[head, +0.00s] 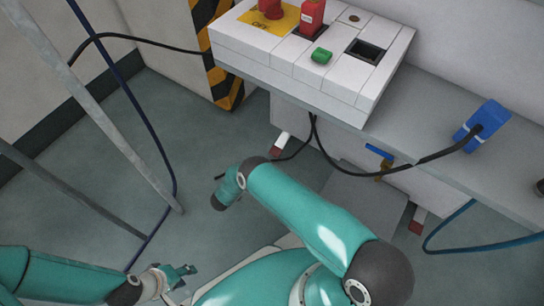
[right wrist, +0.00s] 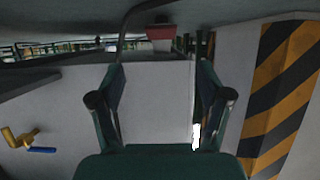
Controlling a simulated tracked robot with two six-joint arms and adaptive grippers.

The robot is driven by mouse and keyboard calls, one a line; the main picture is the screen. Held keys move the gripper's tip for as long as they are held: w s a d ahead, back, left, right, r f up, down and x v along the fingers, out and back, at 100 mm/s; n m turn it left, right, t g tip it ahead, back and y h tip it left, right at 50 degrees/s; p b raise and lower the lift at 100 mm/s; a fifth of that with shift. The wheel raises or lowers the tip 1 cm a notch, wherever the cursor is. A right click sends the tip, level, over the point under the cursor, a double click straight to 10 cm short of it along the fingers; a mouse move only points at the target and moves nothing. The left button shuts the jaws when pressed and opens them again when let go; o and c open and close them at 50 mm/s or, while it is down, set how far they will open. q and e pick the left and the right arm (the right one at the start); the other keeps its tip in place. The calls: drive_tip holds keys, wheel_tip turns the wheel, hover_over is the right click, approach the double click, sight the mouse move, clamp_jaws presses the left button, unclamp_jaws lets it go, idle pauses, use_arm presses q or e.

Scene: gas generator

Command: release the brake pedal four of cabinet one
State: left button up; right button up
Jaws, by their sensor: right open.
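A brake pedal (head: 281,143) with a white body and a dark red end sticks out low at the left of the white cabinet in the head view. In the right wrist view, which looks upside down, a red-ended pedal (right wrist: 160,33) shows at the top, beyond my fingertips. A second red-ended pedal (head: 418,220) is farther right, partly hidden. My right gripper (right wrist: 160,72) is open and empty, its fingers apart and facing the cabinet's white face. In the head view my right arm largely hides it. My left gripper (head: 178,278) is low at the left, away from the pedals; its opening is unclear.
A brass valve with a blue handle (head: 379,152) sticks out of the cabinet. A striped post (head: 216,68) stands left of it. Black cables hang near the left pedal. A grey metal frame (head: 95,100) stands at the left; open floor lies between.

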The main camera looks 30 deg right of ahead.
drive_tip(key=b+x, duration=0.3)
drive_tip(key=x, duration=0.6)
drive_tip(key=shift+w+d+f, duration=0.15)
drive_tip(key=shift+d+f, duration=0.1)
drive_tip(key=shift+f, duration=0.05)
drive_tip(key=shift+w+d+b, duration=0.15)
drive_tip(key=shift+d+b, duration=0.2)
drive_tip(key=shift+d, duration=0.1)
drive_tip(key=shift+f, duration=0.1)
clamp_jaws()
